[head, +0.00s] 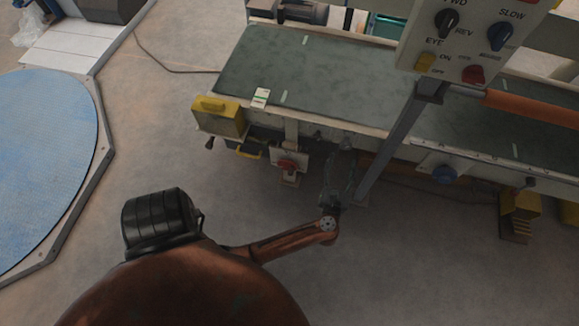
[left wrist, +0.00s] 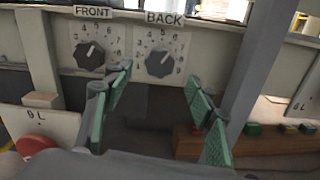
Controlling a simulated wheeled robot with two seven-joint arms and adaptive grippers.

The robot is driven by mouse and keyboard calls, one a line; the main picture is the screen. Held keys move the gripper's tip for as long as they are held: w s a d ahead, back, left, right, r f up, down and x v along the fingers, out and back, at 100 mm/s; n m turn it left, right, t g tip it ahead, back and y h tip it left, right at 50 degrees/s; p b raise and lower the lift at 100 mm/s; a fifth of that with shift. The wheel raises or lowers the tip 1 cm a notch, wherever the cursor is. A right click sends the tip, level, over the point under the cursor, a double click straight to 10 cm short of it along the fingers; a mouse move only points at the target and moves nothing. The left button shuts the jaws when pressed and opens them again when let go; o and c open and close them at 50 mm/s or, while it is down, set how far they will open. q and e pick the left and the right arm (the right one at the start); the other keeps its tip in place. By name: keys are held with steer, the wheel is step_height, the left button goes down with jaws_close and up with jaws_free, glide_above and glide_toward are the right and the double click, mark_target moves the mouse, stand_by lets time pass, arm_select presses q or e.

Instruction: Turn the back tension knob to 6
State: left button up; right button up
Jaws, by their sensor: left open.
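The dark round back tension knob (left wrist: 160,62) sits under the BACK label on a pale panel in the left wrist view. Printed numbers ring it, and its light mark seems to point up and right; I cannot read the exact setting. The similar front knob (left wrist: 90,57) sits to its left under FRONT. My left gripper (left wrist: 155,103) is open and empty, its green-padded fingers apart below and in front of the knobs, not visibly touching them. In the head view the left gripper (head: 342,160) is by the machine's near side; the knobs cannot be made out there.
A grey post (left wrist: 252,65) stands close right of the gripper; it also shows in the head view (head: 392,140). A red switch (left wrist: 35,145) is at lower left. The green conveyor belt (head: 330,75) and control box (head: 470,40) lie above. Floor in front is clear.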

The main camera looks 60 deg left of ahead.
arm_select(q)
steer(key=s+d+f+m+h+p, duration=0.4)
steer(key=s+f+m+h+p, duration=0.2)
steer(key=s+m, duration=0.5)
steer(key=s+d+f+m+h+p, duration=0.4)
steer(key=s+f+m+h+p, duration=0.3)
steer(key=m, duration=1.5)
steer(key=s+f+p, duration=0.3)
steer(key=s+p, duration=0.2)
steer(key=p, duration=0.1)
steer(key=shift+s+d+h, duration=0.2)
steer(key=shift+h, duration=0.1)
arm_select(e)
steer(key=w+r+t, duration=0.1)
steer(key=w+r, duration=0.1)
steer(key=r, duration=0.8)
steer(key=w+r+t, duration=0.1)
steer(key=w+r, duration=0.2)
steer(key=r, duration=0.8)
steer(key=shift+r+t, duration=0.25)
steer(key=shift+t, duration=0.05)
steer(key=shift+w, duration=0.1)
